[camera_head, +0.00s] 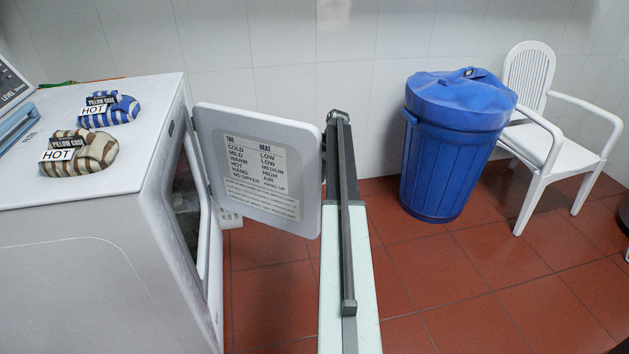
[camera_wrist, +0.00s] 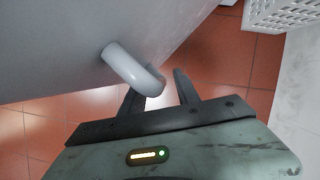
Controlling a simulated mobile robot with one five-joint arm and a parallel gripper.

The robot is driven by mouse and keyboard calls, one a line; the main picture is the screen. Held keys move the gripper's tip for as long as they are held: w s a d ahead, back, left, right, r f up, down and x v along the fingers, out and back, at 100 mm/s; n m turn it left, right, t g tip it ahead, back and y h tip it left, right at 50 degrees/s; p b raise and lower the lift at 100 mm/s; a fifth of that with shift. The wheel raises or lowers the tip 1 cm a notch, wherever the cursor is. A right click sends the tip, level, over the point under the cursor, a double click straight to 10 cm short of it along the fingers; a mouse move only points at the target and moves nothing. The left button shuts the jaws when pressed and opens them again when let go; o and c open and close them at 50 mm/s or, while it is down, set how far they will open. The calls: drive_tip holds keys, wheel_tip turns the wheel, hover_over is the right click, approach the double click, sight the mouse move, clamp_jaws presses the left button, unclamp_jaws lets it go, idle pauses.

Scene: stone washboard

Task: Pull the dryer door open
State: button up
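The white dryer (camera_head: 95,250) stands at the left of the head view. Its door (camera_head: 262,165) is swung open, standing out from the front to the right, with its labelled inner face toward the head camera. The wrist view shows a pale surface, apparently the door's outer face (camera_wrist: 60,45), with a rounded white handle (camera_wrist: 128,68) sticking out. My gripper (camera_wrist: 158,88) is open, with its dark fingers apart and the handle's end between or just before them; contact cannot be told. In the head view, my arm passes the door's free edge and my fingers are not visible.
A blue lidded bin (camera_head: 450,150) and a white armchair (camera_head: 550,130) stand at the right. Two striped pillow-case items (camera_head: 78,152) (camera_head: 110,106) lie on the dryer. A white perforated basket (camera_wrist: 285,14) shows in the wrist view. Red tile floor (camera_head: 430,275) is clear before the bin.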

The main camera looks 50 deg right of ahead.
drive_tip(key=p+v, duration=0.7)
drive_tip(key=shift+d+r, duration=0.2)
drive_tip(key=shift+r, duration=0.1)
